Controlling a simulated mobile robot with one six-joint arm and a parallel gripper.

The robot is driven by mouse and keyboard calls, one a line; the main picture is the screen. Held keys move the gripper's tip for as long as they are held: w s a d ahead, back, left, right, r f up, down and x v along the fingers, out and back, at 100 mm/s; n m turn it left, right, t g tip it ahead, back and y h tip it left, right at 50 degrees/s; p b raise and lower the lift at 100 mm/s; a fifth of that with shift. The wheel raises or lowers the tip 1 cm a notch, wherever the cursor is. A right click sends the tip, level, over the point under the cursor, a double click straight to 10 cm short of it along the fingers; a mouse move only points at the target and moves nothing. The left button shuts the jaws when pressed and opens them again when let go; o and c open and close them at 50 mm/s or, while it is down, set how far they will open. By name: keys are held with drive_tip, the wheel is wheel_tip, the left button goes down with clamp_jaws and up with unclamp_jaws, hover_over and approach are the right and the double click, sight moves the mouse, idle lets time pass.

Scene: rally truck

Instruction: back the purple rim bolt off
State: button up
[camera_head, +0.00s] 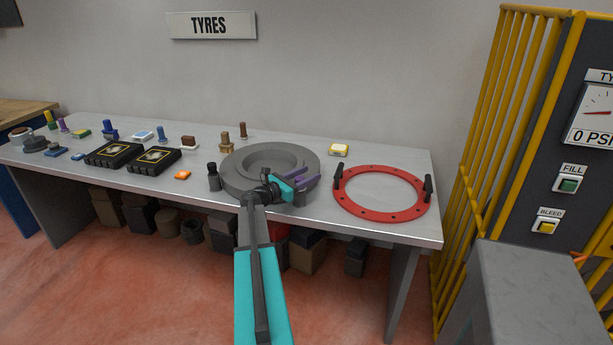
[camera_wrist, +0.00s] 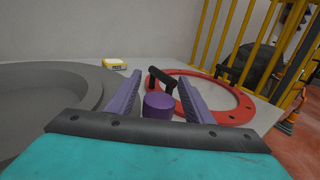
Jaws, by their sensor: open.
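The purple rim bolt (camera_wrist: 158,106) shows in the wrist view as a short upright cylinder with a flat round top. It stands between the two purple-grey fingers of my open gripper (camera_wrist: 160,80), with a visible gap on each side. In the head view my gripper (camera_head: 306,178) is over the right front edge of the grey tyre and wheel (camera_head: 240,165). The bolt cannot be made out there, as my gripper covers that spot. The grey wheel also shows at the left of the wrist view (camera_wrist: 55,95).
A red ring (camera_head: 382,214) with two black handles lies right of the wheel, one handle standing close beyond my fingers. A yellow-and-white block (camera_head: 338,150) sits behind. A dark bottle-shaped item (camera_head: 214,178) stands left of the wheel. Black cases and small parts fill the bench's left.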

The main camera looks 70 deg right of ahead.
drive_tip(key=shift+d, duration=0.15)
drive_tip(key=c, duration=1)
drive_tip(key=shift+s+n+t+h, duration=0.1)
drive_tip(key=shift+n+t+h, duration=0.2)
drive_tip(key=shift+t, duration=0.3)
drive_tip(key=shift+c, duration=0.2)
drive_tip(key=shift+b, duration=0.4)
drive_tip(key=n+t+h+b, duration=0.1)
drive_tip(key=n+t+b, duration=0.1)
drive_tip(key=t, duration=0.1)
drive_tip(key=w+n+t+b, duration=0.1)
drive_tip(key=n+t+b, duration=0.1)
drive_tip(key=t, duration=0.1)
drive_tip(key=shift+d+f+h, duration=0.15)
drive_tip(key=shift+h, duration=0.25)
drive_tip(key=n+t+b, duration=0.1)
drive_tip(key=t+b, duration=0.1)
drive_tip(key=w+n+t+b, duration=0.1)
drive_tip(key=t, duration=0.1)
drive_tip(key=shift+n+b, duration=0.4)
drive_tip(key=shift+w+n+t+y+b, duration=0.25)
drive_tip(key=shift+n+t+b, duration=0.3)
drive_tip(key=shift+t+b, duration=0.35)
drive_tip(key=shift+w+n+t+y+b, duration=0.2)
drive_tip(key=shift+n+t+b, duration=0.35)
drive_tip(key=shift+t+b, duration=0.3)
